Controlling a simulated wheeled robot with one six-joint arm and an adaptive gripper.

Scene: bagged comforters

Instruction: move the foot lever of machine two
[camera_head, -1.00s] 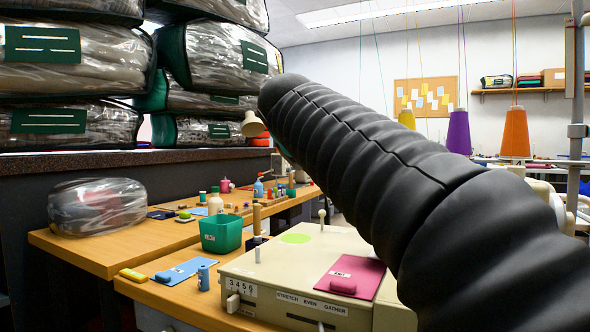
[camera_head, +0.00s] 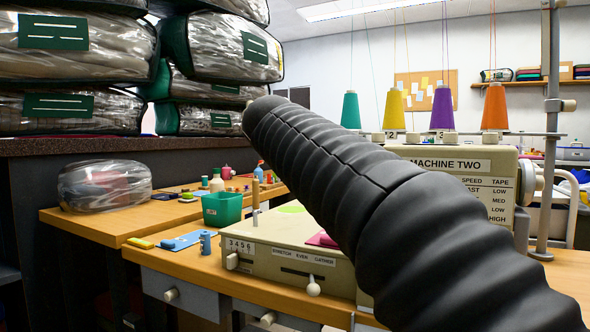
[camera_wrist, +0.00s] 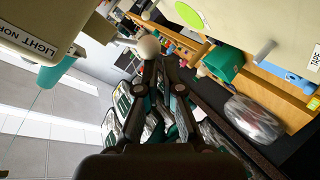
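Machine two (camera_head: 400,165) is a cream sewing machine at the right in the head view, labelled MACHINE TWO and partly hidden by my dark sleeved arm. In the wrist view a pale round knob (camera_wrist: 148,46) on a short rod shows beside the cream machine head (camera_wrist: 35,25); it looks like the foot lever. My gripper (camera_wrist: 161,62) has its dark fingers close together just below the knob in that view. I cannot tell whether they touch it, and nothing shows held between them. My gripper's tip is hidden in the head view.
Bagged comforters (camera_head: 70,70) are stacked on the dark counter at left. A green bin (camera_head: 222,208) and a bagged bundle (camera_head: 105,185) sit on the wooden table. Thread cones (camera_head: 394,110) stand above the machine. A pale ball-ended lever (camera_head: 313,287) projects from the machine's front.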

